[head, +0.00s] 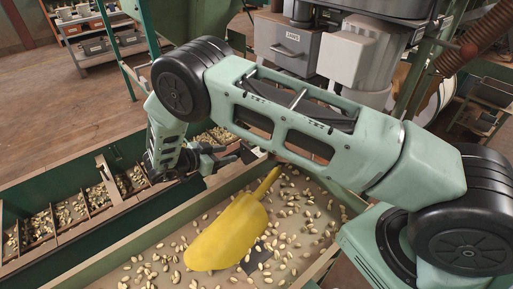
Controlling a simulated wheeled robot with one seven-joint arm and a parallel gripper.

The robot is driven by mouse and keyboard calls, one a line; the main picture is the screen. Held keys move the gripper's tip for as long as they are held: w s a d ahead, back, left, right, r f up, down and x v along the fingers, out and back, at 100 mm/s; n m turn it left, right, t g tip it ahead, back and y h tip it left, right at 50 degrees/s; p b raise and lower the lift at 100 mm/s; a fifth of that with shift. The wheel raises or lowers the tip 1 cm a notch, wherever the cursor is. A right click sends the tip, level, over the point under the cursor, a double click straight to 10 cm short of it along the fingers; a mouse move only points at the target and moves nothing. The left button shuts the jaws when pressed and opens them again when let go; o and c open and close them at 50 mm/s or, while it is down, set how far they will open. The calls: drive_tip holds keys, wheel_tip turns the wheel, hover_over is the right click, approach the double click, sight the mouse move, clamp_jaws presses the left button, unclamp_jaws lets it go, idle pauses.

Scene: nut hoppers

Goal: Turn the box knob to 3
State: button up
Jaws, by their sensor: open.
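My gripper (238,158) is at the end of my bent arm, left of centre, above the near edge of the green-walled trough. Its jaws are open, with nothing seen between them. A grey metal box with a labelled drawer (288,50) stands at the back, behind my arm. I cannot make out a box knob or its numbers in this view. My arm covers much of the middle and right of the picture and may hide it.
A yellow scoop (228,232) lies among scattered nuts in the near tray (100,268), just below my gripper. A divided green trough (120,150) with nuts in compartments runs along the left. Shelving (97,32) stands on open wooden floor at the far left.

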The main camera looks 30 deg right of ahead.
sight(261, 148)
drive_tip(key=p+x, duration=0.1)
drive_tip(key=x, duration=1.4)
drive_tip(key=shift+d+f+p, duration=0.2)
drive_tip(key=shift+d+p, duration=0.05)
drive_tip(key=shift+p, duration=0.1)
drive_tip(key=c, duration=1)
